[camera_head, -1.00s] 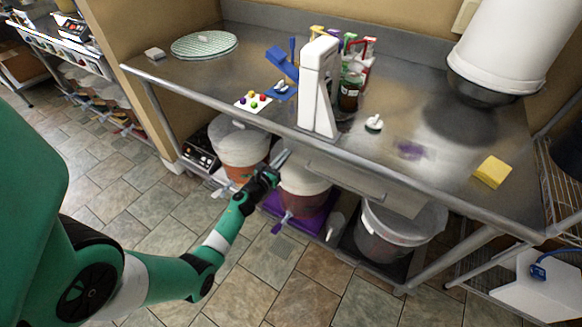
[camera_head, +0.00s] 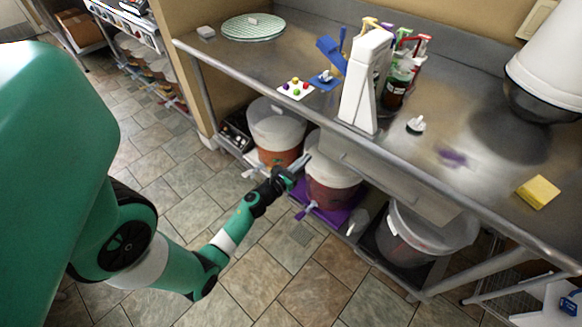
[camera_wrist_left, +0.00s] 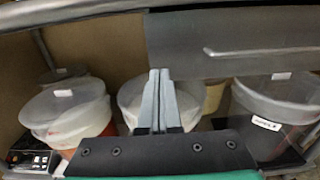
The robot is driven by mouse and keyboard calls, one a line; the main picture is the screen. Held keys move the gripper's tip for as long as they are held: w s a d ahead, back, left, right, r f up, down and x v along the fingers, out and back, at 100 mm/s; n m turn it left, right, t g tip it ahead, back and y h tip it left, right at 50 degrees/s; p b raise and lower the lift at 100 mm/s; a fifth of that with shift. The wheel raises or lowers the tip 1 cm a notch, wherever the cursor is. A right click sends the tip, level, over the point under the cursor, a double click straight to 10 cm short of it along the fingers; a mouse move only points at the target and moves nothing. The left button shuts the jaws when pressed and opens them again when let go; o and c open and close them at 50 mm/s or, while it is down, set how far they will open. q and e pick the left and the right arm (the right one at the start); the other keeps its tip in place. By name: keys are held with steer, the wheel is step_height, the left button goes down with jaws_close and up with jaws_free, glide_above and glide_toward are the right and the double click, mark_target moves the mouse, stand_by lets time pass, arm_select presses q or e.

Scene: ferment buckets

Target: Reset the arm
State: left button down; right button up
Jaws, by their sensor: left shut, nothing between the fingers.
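My left arm, green with white and black bands, reaches in from the left in the head view. Its gripper (camera_head: 302,162) is in front of the shelf under the steel table, close to the middle bucket (camera_head: 331,172). In the left wrist view the two grey fingers (camera_wrist_left: 157,100) are pressed together with nothing between them. They overlap the middle bucket (camera_wrist_left: 185,104) in that picture; whether they touch it I cannot tell. The left bucket (camera_head: 275,130), with reddish contents, stands beside it. My right gripper is not in view.
The steel table (camera_head: 300,118) overhangs the buckets, with a drawer (camera_head: 385,175) under its front edge. A third bucket (camera_head: 425,235) stands at the right. A purple mat (camera_head: 325,212) lies under the middle bucket. The tiled floor (camera_head: 165,150) in front is clear.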

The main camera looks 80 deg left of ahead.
arm_select(q)
steer(key=v, duration=0.5)
steer(key=shift+s+d+r, duration=0.2)
steer(key=shift+s+d, duration=0.05)
